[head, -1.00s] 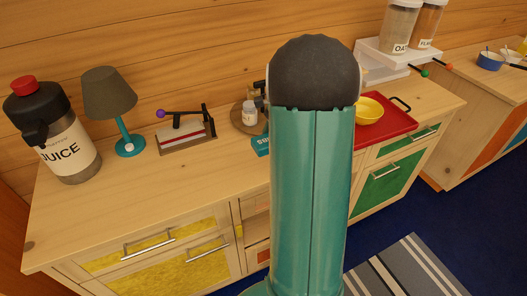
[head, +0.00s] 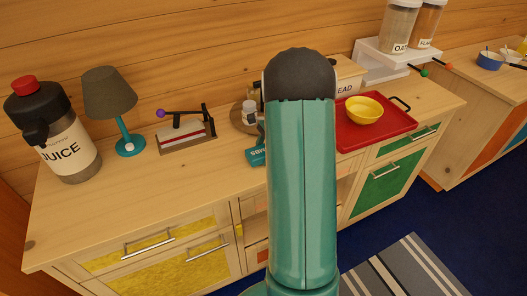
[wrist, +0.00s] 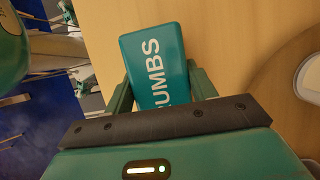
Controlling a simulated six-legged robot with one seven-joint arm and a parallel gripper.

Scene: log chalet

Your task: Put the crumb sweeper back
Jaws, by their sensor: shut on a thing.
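In the head view a teal piece of the sweeper (head: 257,155) shows at the left edge of my arm, over the counter. My arm hides the rest of it and the gripper there. I cannot tell whether it touches the counter.
On the wooden counter (head: 185,185) stand a juice dispenser (head: 67,155), a lamp (head: 110,95), a lever device (head: 187,135), a small jar (head: 249,112) on a round board, and a red tray (head: 385,132) with a yellow bowl (head: 363,109). The counter's front left is clear.

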